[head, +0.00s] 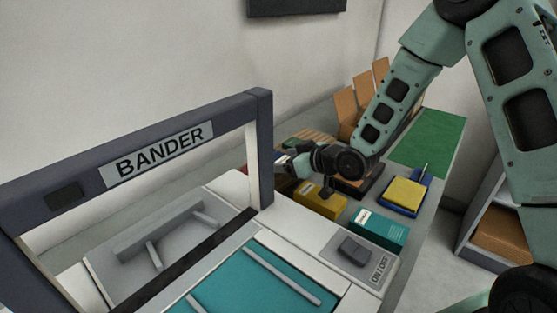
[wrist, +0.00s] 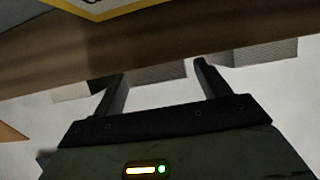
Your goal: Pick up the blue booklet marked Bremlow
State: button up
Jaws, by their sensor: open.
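No cover reading Bremlow can be made out in either view. In the head view a small blue and white patch (head: 281,159) shows just left of my gripper; I cannot tell whether it is the booklet. A teal box or booklet (head: 378,231) with a pale label, too small to read, lies at the table's right side. In the wrist view my gripper (wrist: 160,72) is open, with nothing between its two dark fingers. In the head view it hangs over the table's middle, behind the yellow box (head: 320,201); its fingertips are hard to make out.
A large machine frame marked BANDER (head: 160,152) stands at the front left. A blue tray (head: 401,210) with a yellow block (head: 405,193) is at the right. Upright brown boards (head: 345,105) and a green mat (head: 432,140) are at the back.

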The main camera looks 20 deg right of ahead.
jog(key=c, duration=1.1)
jog(key=shift+o, duration=0.2)
